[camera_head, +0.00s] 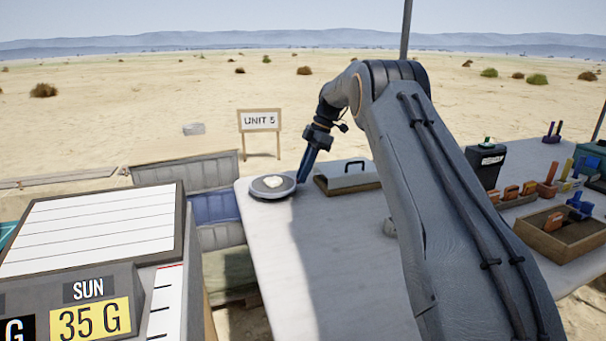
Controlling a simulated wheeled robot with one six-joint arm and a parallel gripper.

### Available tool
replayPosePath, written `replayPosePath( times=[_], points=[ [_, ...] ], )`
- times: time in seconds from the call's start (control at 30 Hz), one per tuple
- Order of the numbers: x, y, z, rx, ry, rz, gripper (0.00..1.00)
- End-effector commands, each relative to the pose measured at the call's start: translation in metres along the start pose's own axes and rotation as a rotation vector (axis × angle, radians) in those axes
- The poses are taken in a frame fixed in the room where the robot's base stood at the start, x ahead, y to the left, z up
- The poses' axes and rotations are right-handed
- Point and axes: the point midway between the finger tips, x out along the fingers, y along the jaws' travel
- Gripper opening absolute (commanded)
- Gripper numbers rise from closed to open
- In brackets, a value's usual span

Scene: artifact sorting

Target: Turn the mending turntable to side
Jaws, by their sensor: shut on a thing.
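The mending turntable (257,191) is a low grey disc on a dark base at the far left corner of the pale table. A small cream piece (272,182) lies on its top. My gripper (301,179) reaches down from above with its blue fingers at the right edge of the disc. The fingers look closed on the turntable's edge. The exact grip point is too small to see clearly, and any side marking on the turntable cannot be read.
Right are a dark bin (486,163), small brown blocks and a wooden tray (544,243). A display with "SUN 35 G" (90,305) fills the lower left. The table's (345,265) middle is bare.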

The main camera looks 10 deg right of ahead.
Motion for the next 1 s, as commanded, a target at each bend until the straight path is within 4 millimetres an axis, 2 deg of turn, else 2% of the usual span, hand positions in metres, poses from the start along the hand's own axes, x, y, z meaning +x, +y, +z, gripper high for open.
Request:
replayPosePath(
  times=[0.27,0.3,0.4,0.77,1.0],
  points=[
    [0.000,0.000,-0.001,0.000,0.001,0.000,0.00],
    [0.000,0.000,-0.001,0.000,0.001,0.000,0.16],
    [0.000,0.000,0.000,0.000,0.001,0.000,0.30],
    [-0.005,0.000,0.001,0.001,0.000,0.002,0.30],
    [-0.042,0.001,0.001,0.001,-0.001,0.004,0.30]
  ],
)
